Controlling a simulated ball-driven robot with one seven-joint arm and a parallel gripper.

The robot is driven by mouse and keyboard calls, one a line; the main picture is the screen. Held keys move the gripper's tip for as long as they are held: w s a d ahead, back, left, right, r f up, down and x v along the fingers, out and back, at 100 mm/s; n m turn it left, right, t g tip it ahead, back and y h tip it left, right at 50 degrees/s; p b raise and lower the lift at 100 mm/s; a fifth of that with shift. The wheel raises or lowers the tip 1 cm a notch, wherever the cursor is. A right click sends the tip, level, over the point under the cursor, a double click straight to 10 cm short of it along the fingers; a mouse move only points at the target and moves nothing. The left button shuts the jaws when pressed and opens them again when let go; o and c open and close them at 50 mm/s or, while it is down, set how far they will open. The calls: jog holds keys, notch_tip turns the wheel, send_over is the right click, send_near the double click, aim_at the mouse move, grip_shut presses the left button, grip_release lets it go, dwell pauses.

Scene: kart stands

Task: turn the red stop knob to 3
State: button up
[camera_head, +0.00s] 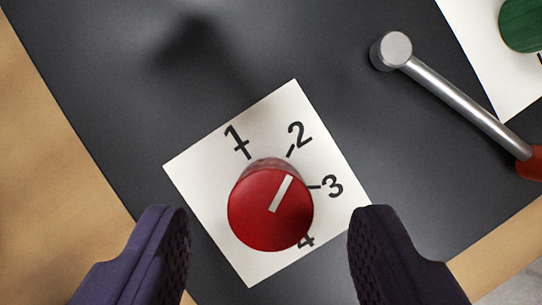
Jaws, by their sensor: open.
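The red stop knob (262,222) stands on a white square card (200,172) marked 1, 2, 3 and 4, each number with a black tick where it is not covered. Its white pointer line aims up and right, in line with the tick of the 2. The 3 (333,186) is to the right of the knob, and the 4 is partly hidden behind the knob's lower right edge. My gripper (268,214) is open, with one dark finger on each side of the knob and a clear gap to it on both sides in the picture.
A metal lever (455,98) with a round pivot (391,51) and a red end lies at the upper right. Beyond it, a green knob (522,24) sits on another white card (478,30). The dark panel (110,80) has a light wooden border (45,190).

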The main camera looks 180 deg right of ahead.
aim_at(270, 208)
jog(key=shift+x, duration=1.2)
jog(key=c, duration=1)
jog(key=shift+c, duration=0.2)
jog(key=shift+r+m+p, duration=0.15)
jog(key=shift+m+p, duration=0.15)
jog(key=shift+p, duration=0.15)
jog(key=m+h+p, duration=0.1)
jog(key=m+p, duration=0.1)
jog(key=p, duration=0.1)
jog(key=shift+a+r, duration=0.1)
jog(key=shift+r, duration=0.05)
jog(key=m+h+p, duration=0.1)
jog(key=m+p, duration=0.2)
jog(key=p, duration=0.2)
jog(key=shift+a+g, duration=0.1)
jog(key=shift+g, duration=0.2)
jog(key=m+h+p, duration=0.1)
jog(key=m+p, duration=0.1)
jog(key=m, duration=0.1)
jog(key=shift+w+a+f+m+g+h+p, duration=0.15)
jog(key=shift+m+g+p, duration=0.1)
jog(key=shift+m, duration=0.25)
jog(key=shift+s+d+m+g+h+p, duration=0.15)
jog(key=shift+m+p, duration=0.15)
jog(key=shift+m, duration=0.2)
jog(key=shift+w+a+f+m+g+h+p, duration=0.1)
jog(key=shift+m+g+p, duration=0.15)
jog(key=shift+m, duration=0.25)
